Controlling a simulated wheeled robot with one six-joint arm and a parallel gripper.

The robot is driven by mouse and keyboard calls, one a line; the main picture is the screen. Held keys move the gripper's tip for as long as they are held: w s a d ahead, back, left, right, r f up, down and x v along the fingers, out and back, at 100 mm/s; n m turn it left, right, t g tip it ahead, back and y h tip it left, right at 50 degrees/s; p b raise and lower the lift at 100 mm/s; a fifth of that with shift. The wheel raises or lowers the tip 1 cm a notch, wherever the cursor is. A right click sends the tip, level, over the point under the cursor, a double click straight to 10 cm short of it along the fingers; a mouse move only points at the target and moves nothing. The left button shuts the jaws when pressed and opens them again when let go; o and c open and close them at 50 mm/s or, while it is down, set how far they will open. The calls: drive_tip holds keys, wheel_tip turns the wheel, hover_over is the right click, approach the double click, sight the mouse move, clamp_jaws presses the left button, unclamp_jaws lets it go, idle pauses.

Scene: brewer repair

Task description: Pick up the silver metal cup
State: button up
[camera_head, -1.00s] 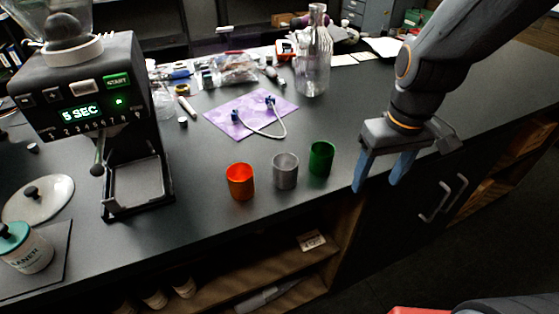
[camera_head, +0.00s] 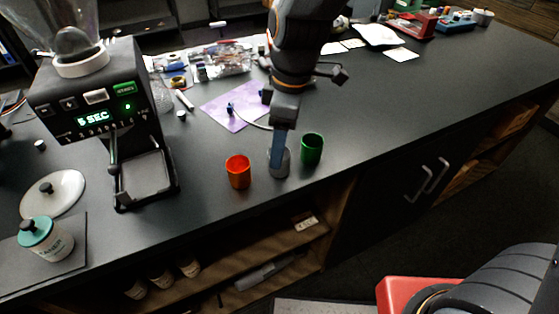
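The silver metal cup (camera_head: 280,173) stands upright on the dark counter, between an orange cup (camera_head: 238,173) and a green cup (camera_head: 312,150). My gripper (camera_head: 278,158) points down at the silver cup. It is seen edge-on, so one blue finger covers part of the cup's rim and the other finger is hidden. I cannot tell whether the finger is in front of the cup or inside it, or whether it touches.
A grinder (camera_head: 98,110) stands on the left, with a white lid (camera_head: 60,192) and a teal-topped jar (camera_head: 46,240) nearby. A purple cloth (camera_head: 222,112) lies behind the cups.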

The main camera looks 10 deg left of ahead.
drive_tip(key=shift+f+p, duration=0.45)
drive_tip(key=shift+f, duration=1.45)
drive_tip(key=c, duration=1.1)
drive_tip(key=shift+c, duration=0.2)
